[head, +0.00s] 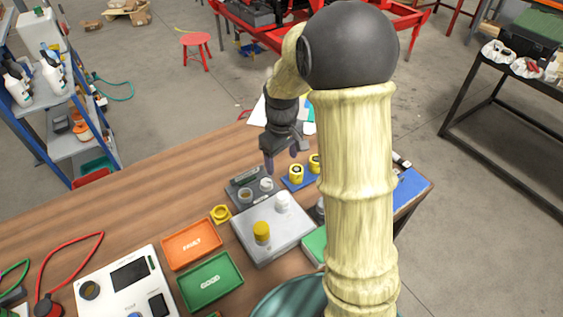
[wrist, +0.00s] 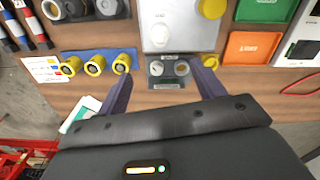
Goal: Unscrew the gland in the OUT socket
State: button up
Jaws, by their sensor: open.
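A pale grey box (head: 270,245) on the bench carries a yellow cap-like gland (head: 261,233) near its front and a white round fitting (head: 282,202) near its back. Both also show in the wrist view, the white fitting (wrist: 162,36) nearer my fingers and the yellow gland (wrist: 212,7) at the top edge. I cannot read an OUT label on either. My gripper (head: 281,160) is open and empty, above the bench behind the box. In the wrist view its fingers (wrist: 163,88) spread either side of a small dark plate (wrist: 155,81) with two round fittings.
A blue strip (wrist: 78,54) holds several yellow glands beside the dark plate. A loose yellow ring (head: 220,214) lies left of the box. An orange tray (head: 192,244), a green tray (head: 211,282) and a white tester (head: 128,284) stand further left.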

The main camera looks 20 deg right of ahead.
aim_at(282, 194)
notch_tip(282, 194, down, 17)
jog(key=shift+f+p, duration=0.2)
jog(key=shift+p, duration=0.95)
jog(key=c, duration=1)
jog(key=n, duration=0.4)
jog(key=shift+n, duration=0.3)
jog(key=shift+c, duration=0.2)
